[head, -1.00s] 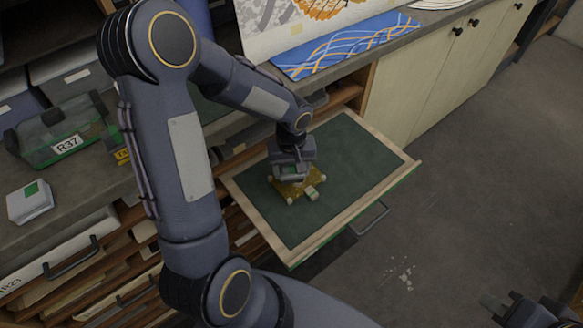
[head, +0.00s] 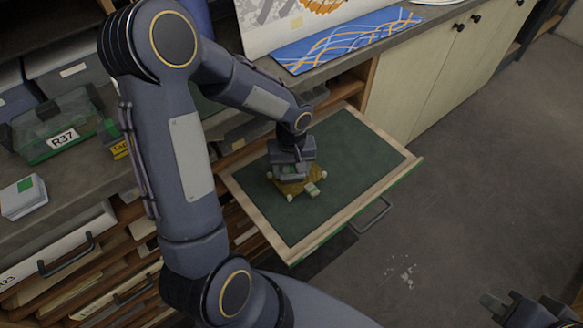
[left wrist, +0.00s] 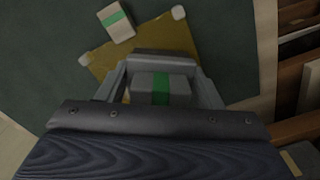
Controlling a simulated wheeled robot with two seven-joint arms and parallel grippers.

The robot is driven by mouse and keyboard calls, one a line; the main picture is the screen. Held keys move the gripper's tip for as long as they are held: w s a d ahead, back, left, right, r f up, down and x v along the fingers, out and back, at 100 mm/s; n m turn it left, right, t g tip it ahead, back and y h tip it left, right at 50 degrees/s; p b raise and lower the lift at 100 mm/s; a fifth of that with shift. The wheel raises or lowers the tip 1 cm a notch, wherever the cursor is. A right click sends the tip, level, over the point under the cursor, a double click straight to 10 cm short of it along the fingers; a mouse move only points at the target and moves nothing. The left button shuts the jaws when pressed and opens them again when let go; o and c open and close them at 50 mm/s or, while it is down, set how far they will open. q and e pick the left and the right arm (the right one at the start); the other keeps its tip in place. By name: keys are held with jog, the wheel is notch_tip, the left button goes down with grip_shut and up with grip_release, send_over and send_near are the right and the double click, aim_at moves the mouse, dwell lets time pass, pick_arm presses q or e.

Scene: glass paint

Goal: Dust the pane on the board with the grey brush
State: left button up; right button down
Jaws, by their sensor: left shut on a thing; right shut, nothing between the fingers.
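The amber pane (head: 291,187) lies on the dark green board (head: 350,145) of a pulled-out drawer, with pale pads at its visible corners. My left gripper (head: 289,172) is over the pane, pointing down, and hides part of it. It is shut on a grey block with a green band, seemingly the grey brush (left wrist: 146,84) in the left wrist view. I cannot tell whether its underside touches the pane (left wrist: 155,35). A pale block with a green band (head: 312,190) rests at the pane's edge. My right gripper (head: 508,306) is shut and empty at the lower right, over the floor.
A blue patterned sheet (head: 345,42) lies on the counter behind the drawer. The board right of the pane is bare.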

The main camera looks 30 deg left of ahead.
aim_at(312, 165)
pick_arm(q)
jog(key=shift+f, duration=0.2)
jog(key=shift+w+d+r, duration=0.1)
jog(key=shift+w+d, duration=0.25)
jog(key=shift+w, duration=0.5)
jog(key=shift+w+d+r, duration=0.1)
jog(key=shift+w+d, duration=0.25)
jog(key=shift+w, duration=0.5)
jog(key=shift+w+d+f+b, duration=0.1)
jog(key=shift+w+d+b, duration=0.2)
jog(key=shift+w, duration=0.55)
jog(key=shift+w+d+f+b, duration=0.1)
jog(key=shift+w+d, duration=0.3)
jog(key=shift+w, duration=0.4)
jog(key=shift+r, duration=0.1)
